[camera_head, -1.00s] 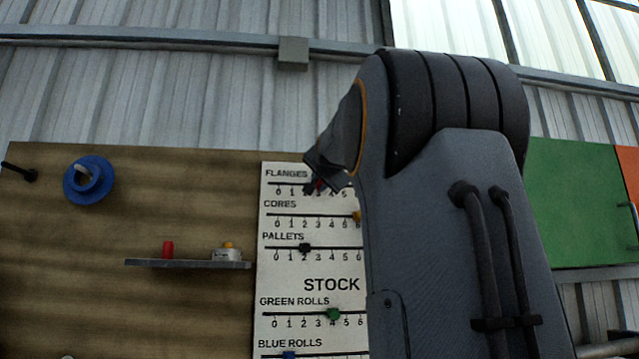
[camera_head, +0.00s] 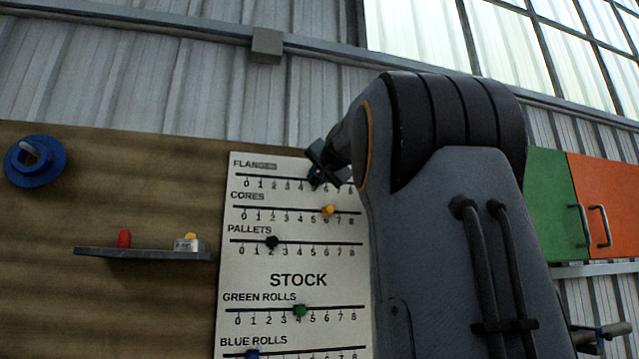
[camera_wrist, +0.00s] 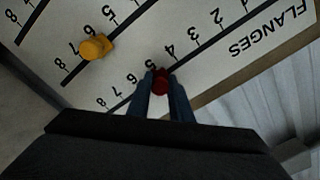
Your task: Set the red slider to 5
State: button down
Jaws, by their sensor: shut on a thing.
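The red slider (camera_wrist: 160,84) sits on the FLANGES scale, the top row of the white board (camera_head: 250,268). In the wrist view its knob is between the two fingers of my gripper (camera_wrist: 161,76), which is shut on it. The knob lines up about with the 5 mark; the fingers partly cover the slot there. In the head view my gripper (camera_head: 316,178) is at the FLANGES row and hides the knob and the marks around 5.
Below, the yellow CORES slider (camera_head: 328,210) is at 6, the black PALLETS slider (camera_head: 271,242) near 2, and the green slider (camera_head: 300,310) near 4. A shelf (camera_head: 140,254) with small items is left of the board. Green and orange cabinet doors (camera_head: 592,205) are at right.

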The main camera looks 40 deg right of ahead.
jog(key=c, duration=1.6)
grip_release()
jog(key=b+v, duration=0.3)
jog(key=v, duration=0.5)
